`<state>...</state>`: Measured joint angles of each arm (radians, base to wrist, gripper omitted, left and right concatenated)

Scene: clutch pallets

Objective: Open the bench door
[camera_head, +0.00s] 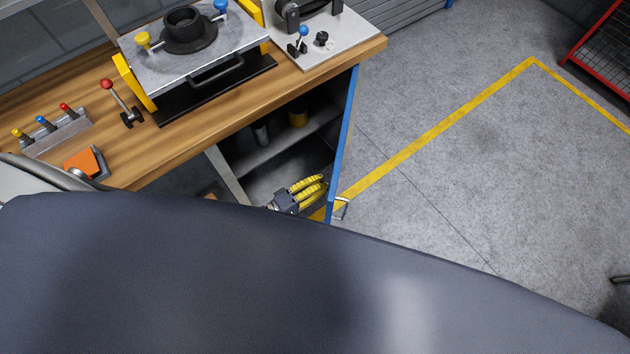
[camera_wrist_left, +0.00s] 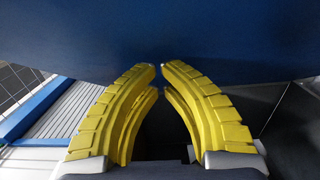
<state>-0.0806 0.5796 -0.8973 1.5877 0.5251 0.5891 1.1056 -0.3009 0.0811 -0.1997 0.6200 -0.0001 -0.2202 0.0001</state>
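The bench door (camera_head: 346,140) stands swung out from the bench, its blue edge facing me in the head view. The cabinet behind it is uncovered. A metal handle (camera_head: 341,208) shows on the door's outer side near the bottom. My left gripper (camera_head: 321,188) is on the inner side of the door, its yellow fingers pointing at it. In the left wrist view the door's blue face (camera_wrist_left: 160,40) fills the top, just ahead of the fingertips (camera_wrist_left: 159,67). The tips are nearly together with nothing between them. Contact with the door cannot be told. My right gripper is not in view.
The wooden worktop (camera_head: 215,125) carries a fixture, levers and an orange-topped block. Grey floor (camera_head: 450,170) right of the door is clear. My dark arm hides the foreground.

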